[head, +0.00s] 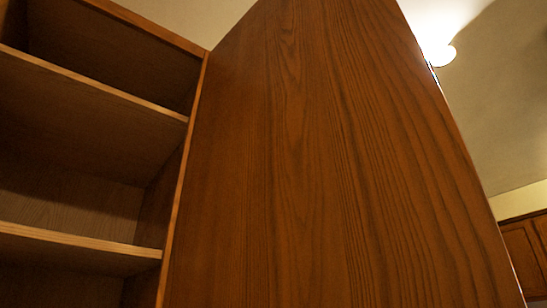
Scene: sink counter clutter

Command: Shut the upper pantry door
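The upper pantry door (320,170) is a tall brown wood-grain panel that fills the middle of the head view. It stands open, with its left edge along the right side of the pantry cabinet (184,165). The door's lower end is out of view. My gripper is not in view.
The open pantry on the left has bare wooden shelves (80,246). A bright ceiling light (441,55) shows at the upper right. Other brown cabinets (525,255) stand farther off at the lower right. The space right of the door's free edge looks clear.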

